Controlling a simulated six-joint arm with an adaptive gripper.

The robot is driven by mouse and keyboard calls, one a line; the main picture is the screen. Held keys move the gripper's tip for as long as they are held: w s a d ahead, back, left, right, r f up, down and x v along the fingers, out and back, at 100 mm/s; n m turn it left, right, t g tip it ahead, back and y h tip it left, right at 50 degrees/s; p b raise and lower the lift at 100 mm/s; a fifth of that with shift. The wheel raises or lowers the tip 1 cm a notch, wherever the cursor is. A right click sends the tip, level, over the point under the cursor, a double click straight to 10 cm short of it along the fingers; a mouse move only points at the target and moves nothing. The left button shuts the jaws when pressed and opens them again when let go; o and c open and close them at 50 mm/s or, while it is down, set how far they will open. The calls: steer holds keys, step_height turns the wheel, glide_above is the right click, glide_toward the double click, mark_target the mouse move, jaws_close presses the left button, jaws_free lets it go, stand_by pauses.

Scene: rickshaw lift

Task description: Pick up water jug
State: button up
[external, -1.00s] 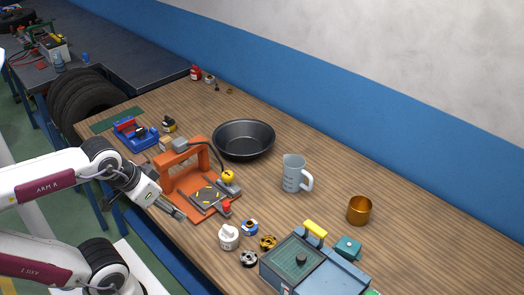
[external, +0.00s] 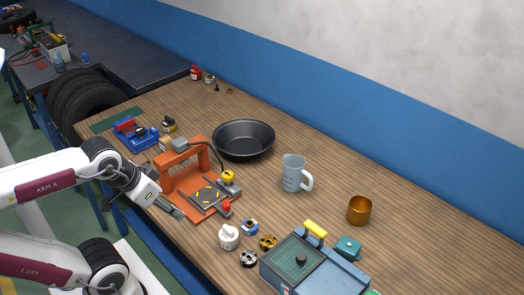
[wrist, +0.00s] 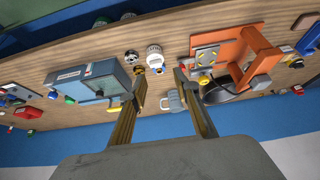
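The water jug (external: 294,175) is a light grey-blue jug with a handle on its right side. It stands upright on the wooden bench, right of the black pan. In the wrist view the jug (wrist: 173,100) shows small, between the fingers and partly behind the right one. My gripper (external: 176,211) is at the bench's near edge, in front of the orange press and well to the left of the jug. In the wrist view my gripper (wrist: 160,76) has its two fingers spread apart with nothing held between them.
The orange press (external: 183,178) stands between my gripper and the jug. A black pan (external: 244,139) is behind it. A white container (external: 229,237), a teal-lidded box (external: 293,262) and a copper cup (external: 359,210) are to the right. Bare bench surrounds the jug.

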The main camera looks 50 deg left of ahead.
steer(key=w+d+f+t+h, duration=0.15)
steer(key=w+d, duration=0.25)
steer(key=w, duration=0.9)
steer(key=w+d+f+t, duration=0.1)
steer(key=w+d+t, duration=0.15)
steer(key=w, duration=1.15)
steer(key=w+d+f+n+t, duration=0.1)
steer(key=w+d+f+t, duration=0.1)
steer(key=w+f, duration=0.5)
steer(key=t+y, duration=0.2)
steer(key=y, duration=0.1)
glide_toward(310, 186)
steer(key=w, duration=0.2)
steer(key=shift+w+f+n+y, duration=0.3)
steer(key=shift+f+y, duration=0.05)
steer(key=shift+f, duration=0.05)
steer(key=shift+x, duration=1.35)
